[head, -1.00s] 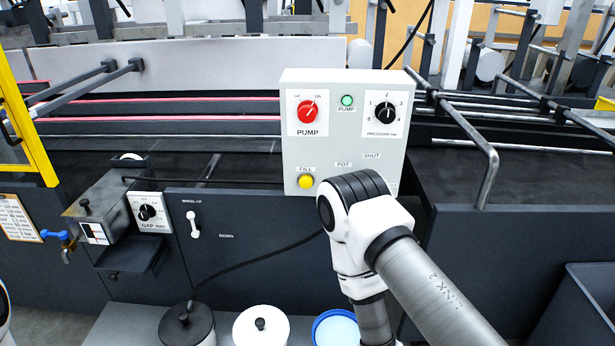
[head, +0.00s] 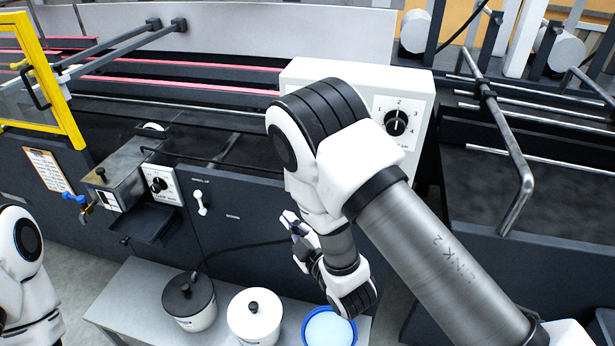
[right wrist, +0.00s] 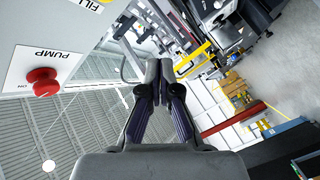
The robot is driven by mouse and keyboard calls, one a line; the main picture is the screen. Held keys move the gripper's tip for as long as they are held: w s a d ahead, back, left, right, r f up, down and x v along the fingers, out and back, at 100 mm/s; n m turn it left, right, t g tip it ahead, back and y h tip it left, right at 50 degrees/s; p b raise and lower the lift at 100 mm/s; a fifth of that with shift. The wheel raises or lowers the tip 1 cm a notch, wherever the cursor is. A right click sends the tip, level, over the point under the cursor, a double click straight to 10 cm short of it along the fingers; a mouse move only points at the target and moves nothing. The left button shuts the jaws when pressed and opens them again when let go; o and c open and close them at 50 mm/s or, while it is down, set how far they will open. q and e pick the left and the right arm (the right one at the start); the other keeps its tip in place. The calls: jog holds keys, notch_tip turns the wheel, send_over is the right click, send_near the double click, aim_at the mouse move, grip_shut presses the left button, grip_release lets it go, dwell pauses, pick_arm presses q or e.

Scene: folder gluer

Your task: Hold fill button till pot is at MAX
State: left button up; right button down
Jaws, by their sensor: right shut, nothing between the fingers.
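The white-grey control box (head: 424,90) stands at the centre of the head view, largely covered by my right arm. Its pressure dial (head: 396,122) shows, but the fill button and POT label are hidden there. In the right wrist view, the box (right wrist: 50,25) fills the upper left, with a red PUMP knob (right wrist: 42,82) and part of the FILL label (right wrist: 92,4) at the top edge. My right gripper (head: 290,222) is shut and empty, left of my arm below the box; it also shows in the right wrist view (right wrist: 160,68). My left gripper is out of view. No MAX mark is visible.
A low bench (head: 120,305) holds a black-lidded pot (head: 195,312) with a hose, a white-lidded pot (head: 255,325) and a blue-rimmed tub (head: 330,328). A small metal tank (head: 122,187) is at left. A bent rail (head: 515,160) juts out at right.

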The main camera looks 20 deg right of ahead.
jog(key=w+d+b, duration=0.1)
jog(key=w+d, duration=0.4)
jog(key=w, duration=0.2)
jog(key=shift+w+f, duration=0.2)
jog(key=shift+w, duration=0.05)
dwell(0.3)
jog(key=shift+d, duration=0.15)
dwell(1.1)
jog(key=shift+w+d, duration=0.2)
jog(key=shift+w, duration=0.15)
jog(key=shift+w+d+b, duration=0.25)
jog(key=shift+w+b, duration=0.1)
jog(key=shift+w, duration=0.05)
dwell(4.8)
